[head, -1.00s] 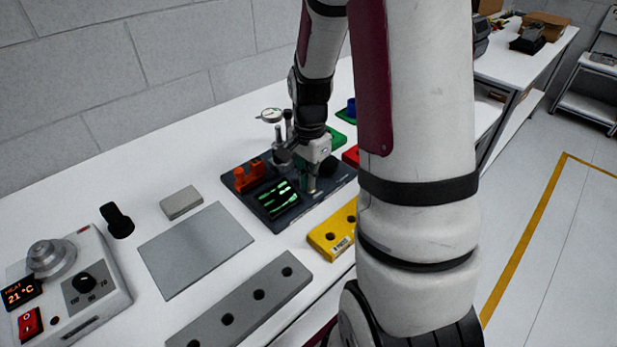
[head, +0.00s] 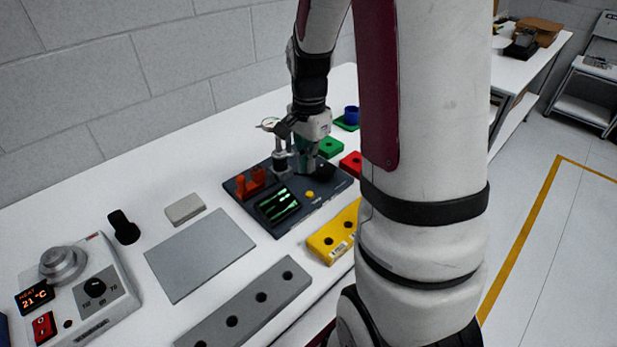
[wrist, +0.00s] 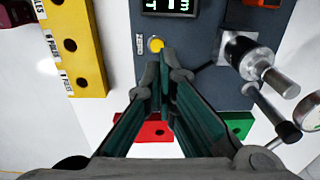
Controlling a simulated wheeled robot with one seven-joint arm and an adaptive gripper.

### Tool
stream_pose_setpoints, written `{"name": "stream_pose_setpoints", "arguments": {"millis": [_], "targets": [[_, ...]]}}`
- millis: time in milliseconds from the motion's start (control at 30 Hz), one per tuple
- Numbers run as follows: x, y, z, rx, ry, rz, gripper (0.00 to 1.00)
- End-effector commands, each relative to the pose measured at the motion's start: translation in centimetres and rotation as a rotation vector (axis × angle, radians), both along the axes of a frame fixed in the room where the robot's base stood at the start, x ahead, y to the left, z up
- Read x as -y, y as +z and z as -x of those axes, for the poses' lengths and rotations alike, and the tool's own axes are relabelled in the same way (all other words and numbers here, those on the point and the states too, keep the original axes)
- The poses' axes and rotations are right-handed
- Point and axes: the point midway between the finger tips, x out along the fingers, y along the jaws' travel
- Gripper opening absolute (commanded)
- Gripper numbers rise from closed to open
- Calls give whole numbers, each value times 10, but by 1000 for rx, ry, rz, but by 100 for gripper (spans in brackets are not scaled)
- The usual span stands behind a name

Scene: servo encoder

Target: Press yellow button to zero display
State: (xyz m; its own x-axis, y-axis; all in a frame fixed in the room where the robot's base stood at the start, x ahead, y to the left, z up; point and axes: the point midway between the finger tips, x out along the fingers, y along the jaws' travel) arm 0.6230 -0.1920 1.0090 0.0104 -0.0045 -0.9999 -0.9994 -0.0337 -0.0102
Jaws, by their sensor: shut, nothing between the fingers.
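The round yellow button (head: 310,194) sits on the dark base plate (head: 238,193), right of the display (head: 277,205), which shows pale green marks. In the wrist view the button (wrist: 156,44) is just beyond my fingertips, beside a small label, with the display (wrist: 170,6) above it, partly cut off. My gripper (head: 306,171) is over the plate behind the button, which is uncovered in the head view. In the wrist view my gripper (wrist: 162,60) has its green-padded fingers together and empty. I cannot tell the height of the tips above the plate.
A metal post with a dial gauge (wrist: 308,108) stands close to the right of my fingers in the wrist view. An orange block (head: 254,181) is on the plate. Yellow (head: 333,240), red (head: 351,164) and green (head: 331,147) blocks lie nearby. A grey mat (head: 200,255) is left.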

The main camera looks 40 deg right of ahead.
Motion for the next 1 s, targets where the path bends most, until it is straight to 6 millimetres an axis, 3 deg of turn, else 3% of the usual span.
{"name": "stream_pose_setpoints", "arguments": {"millis": [100,333,1000], "targets": [[0,25,-2,5,2,2,0],[0,53,-1,3,1,1,0],[0,58,-1,2,1,1,0]]}}
